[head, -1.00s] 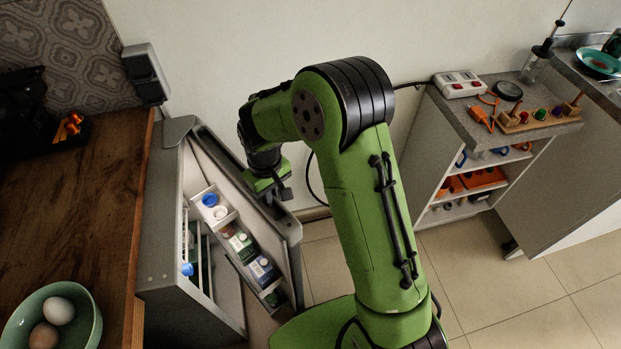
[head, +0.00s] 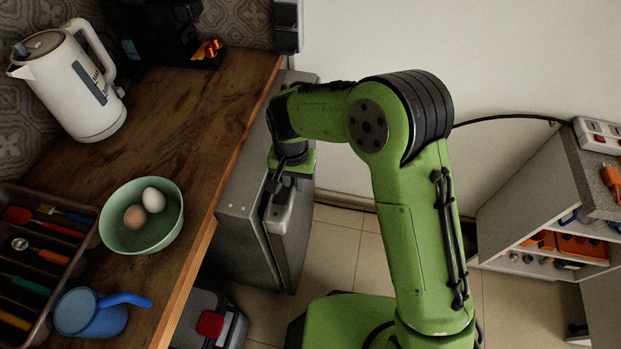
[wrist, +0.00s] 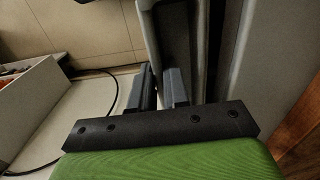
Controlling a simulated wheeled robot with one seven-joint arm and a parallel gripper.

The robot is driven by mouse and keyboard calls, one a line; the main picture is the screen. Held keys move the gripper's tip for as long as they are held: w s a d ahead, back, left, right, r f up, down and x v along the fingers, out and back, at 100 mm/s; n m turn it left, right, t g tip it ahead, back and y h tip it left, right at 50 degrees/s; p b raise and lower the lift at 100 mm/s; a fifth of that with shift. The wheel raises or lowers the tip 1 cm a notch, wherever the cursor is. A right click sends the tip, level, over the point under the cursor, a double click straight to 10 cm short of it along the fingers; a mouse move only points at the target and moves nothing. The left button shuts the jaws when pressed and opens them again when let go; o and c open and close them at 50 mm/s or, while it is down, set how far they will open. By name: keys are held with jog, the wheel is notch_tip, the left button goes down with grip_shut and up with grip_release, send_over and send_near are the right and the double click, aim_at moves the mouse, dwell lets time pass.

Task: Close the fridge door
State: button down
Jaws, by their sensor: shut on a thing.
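The grey fridge (head: 238,205) stands against the right side of the wooden counter. Its door (head: 290,228) is swung in close to the body, and the inside shelves are hidden. A dark, narrow gap shows between door and body in the wrist view, where the door (wrist: 183,35) is left of the fridge body (wrist: 262,50). My gripper (head: 278,186) is at the upper part of the door. In the wrist view my gripper (wrist: 159,88) has its two fingers close together at the door's end, shut on it. The exact contact is partly hidden.
The wooden counter (head: 200,110) holds a kettle (head: 75,80), a green bowl (head: 125,240) with two eggs, a blue cup (head: 90,312) and a utensil tray (head: 35,215). A bin (head: 225,325) stands below. A grey cabinet (head: 520,200) is at right; tiled floor lies between.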

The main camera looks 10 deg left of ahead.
jog(key=shift+w+a+r+m, duration=0.15)
jog(key=shift+a+m, duration=0.15)
jog(key=shift+a, duration=0.65)
jog(key=shift+a, duration=0.1)
jog(key=c, duration=1.2)
grip_release()
jog(key=shift+a, duration=0.1)
notch_tip(320, 180, up, 16)
jog(key=p, duration=0.4)
jog(key=shift+f+p, duration=0.2)
jog(key=shift+p, duration=0.1)
